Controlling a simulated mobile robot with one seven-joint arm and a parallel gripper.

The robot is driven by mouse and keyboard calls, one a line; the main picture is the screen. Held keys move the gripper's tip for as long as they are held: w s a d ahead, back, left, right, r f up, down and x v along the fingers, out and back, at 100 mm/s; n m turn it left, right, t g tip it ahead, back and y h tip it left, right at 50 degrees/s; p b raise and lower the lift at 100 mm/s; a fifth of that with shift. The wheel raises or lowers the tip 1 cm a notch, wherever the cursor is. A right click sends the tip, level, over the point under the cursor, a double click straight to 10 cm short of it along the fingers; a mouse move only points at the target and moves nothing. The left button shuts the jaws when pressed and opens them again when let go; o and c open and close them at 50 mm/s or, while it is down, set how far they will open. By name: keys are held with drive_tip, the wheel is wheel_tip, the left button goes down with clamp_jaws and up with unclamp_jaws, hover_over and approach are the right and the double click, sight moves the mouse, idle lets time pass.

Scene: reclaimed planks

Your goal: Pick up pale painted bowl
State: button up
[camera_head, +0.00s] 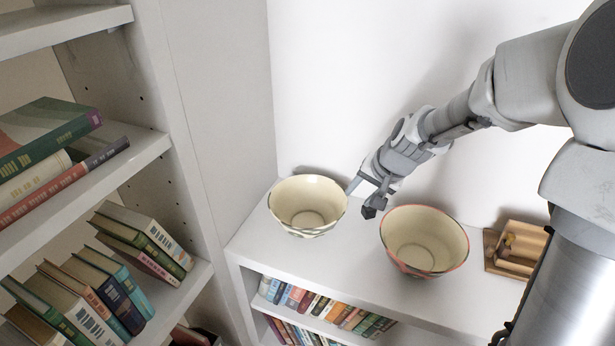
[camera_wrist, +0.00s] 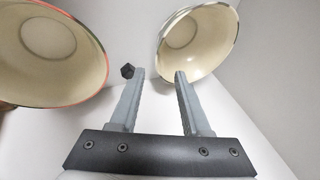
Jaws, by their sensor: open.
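Two cream bowls stand upright on a low white shelf top. The left bowl (camera_head: 308,206) has a pale greenish pattern outside; the right bowl (camera_head: 424,241) has a reddish rim and outside. My gripper (camera_head: 362,197) is open and empty in the space between them, nearer the pale bowl's right rim. In the wrist view my gripper (camera_wrist: 154,74) shows two spread fingers, with the pale bowl (camera_wrist: 197,40) just beyond the right finger and the red-rimmed bowl (camera_wrist: 50,50) at the left. Whether a finger touches the pale bowl, I cannot tell.
The white shelf top (camera_head: 345,262) is clear in front of the bowls. A wooden box (camera_head: 516,248) stands to the right of the red-rimmed bowl. A tall white bookcase (camera_head: 200,130) rises at the left, and a white wall (camera_head: 400,60) stands behind.

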sight(341, 212)
drive_tip(key=b+x, duration=0.3)
drive_tip(key=x, duration=1)
drive_tip(key=shift+w+a+f, duration=0.1)
drive_tip(key=shift+w+f, duration=0.05)
drive_tip(key=shift+f, duration=0.15)
drive_tip(key=b+x, duration=0.1)
drive_tip(key=x, duration=0.3)
drive_tip(key=shift+f+b, duration=0.25)
drive_tip(key=shift+b, duration=0.05)
drive_tip(key=shift+w+f, duration=0.15)
drive_tip(key=shift+f, duration=0.15)
drive_tip(key=shift+c, duration=0.3)
clamp_jaws()
drive_tip(key=shift+r, duration=0.1)
